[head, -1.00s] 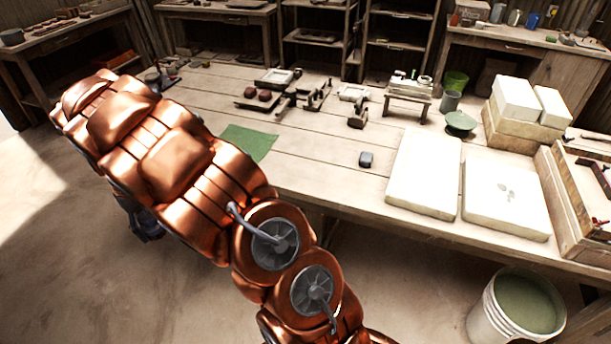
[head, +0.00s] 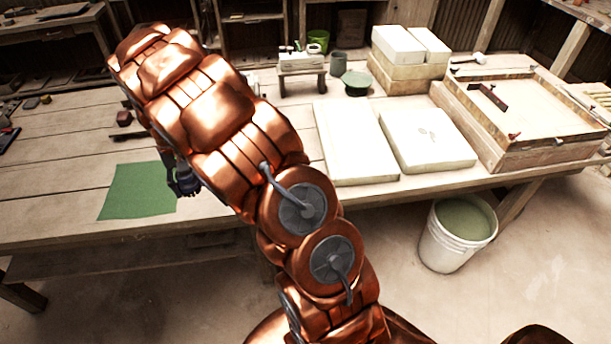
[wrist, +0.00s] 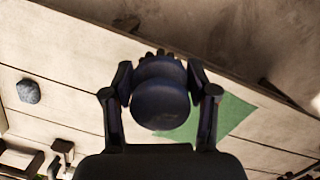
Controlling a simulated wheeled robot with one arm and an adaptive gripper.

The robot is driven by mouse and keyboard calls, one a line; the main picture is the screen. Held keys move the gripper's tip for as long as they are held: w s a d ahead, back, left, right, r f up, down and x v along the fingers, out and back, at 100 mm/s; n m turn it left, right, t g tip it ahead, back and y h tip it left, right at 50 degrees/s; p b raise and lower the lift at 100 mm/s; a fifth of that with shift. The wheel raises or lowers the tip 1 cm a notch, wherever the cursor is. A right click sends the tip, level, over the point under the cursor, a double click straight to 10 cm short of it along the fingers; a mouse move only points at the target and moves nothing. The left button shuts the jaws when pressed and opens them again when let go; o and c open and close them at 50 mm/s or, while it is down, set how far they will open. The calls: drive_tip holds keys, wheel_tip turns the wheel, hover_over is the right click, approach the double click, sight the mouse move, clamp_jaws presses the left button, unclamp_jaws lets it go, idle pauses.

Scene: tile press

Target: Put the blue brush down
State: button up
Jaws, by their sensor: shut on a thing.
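My gripper (wrist: 160,88) is shut on a dark blue rounded thing, which I take to be the blue brush (wrist: 160,103), in the wrist view. Small dark knobs show at its far end. In the head view my gripper (head: 183,180) is small and dark at the right edge of the green mat (head: 138,191), partly behind my arm. The mat also shows in the wrist view (wrist: 232,113), behind the gripper and brush. I cannot tell whether the brush touches the table.
A small grey-blue lump (wrist: 28,91) lies on the table (head: 60,140). Two pale slabs (head: 355,145) (head: 428,138) lie to the right, with a wooden frame box (head: 540,145) beyond. A white bucket (head: 445,250) stands on the floor. Bare planks surround the mat.

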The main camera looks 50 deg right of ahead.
drive_tip(key=s+d+f+m+t+y+b, duration=0.1)
drive_tip(key=s+d+f+m+b, duration=0.15)
drive_tip(key=d+m, duration=0.5)
drive_tip(key=s+d+f+m+b, duration=0.1)
drive_tip(key=s+d+f+m, duration=0.25)
drive_tip(key=d, duration=0.75)
drive_tip(key=s+d+f+m+t+b, duration=0.2)
drive_tip(key=s+d+f+m+b, duration=0.25)
drive_tip(key=s+d+m, duration=1.1)
drive_tip(key=shift+m+h, duration=0.3)
drive_tip(key=shift+m, duration=0.15)
drive_tip(key=w+p, duration=0.1)
drive_tip(key=w, duration=0.4)
drive_tip(key=w+f+p, duration=0.1)
drive_tip(key=w, duration=0.4)
drive_tip(key=w+f+p, duration=0.1)
drive_tip(key=w, duration=0.4)
drive_tip(key=shift+w+a+f+p, duration=0.1)
drive_tip(key=shift+a+p, duration=0.2)
drive_tip(key=shift+p, duration=0.1)
drive_tip(key=shift+f+p, duration=0.55)
drive_tip(key=shift+f, duration=1.3)
drive_tip(key=shift+f, duration=0.1)
drive_tip(key=o, duration=1.2)
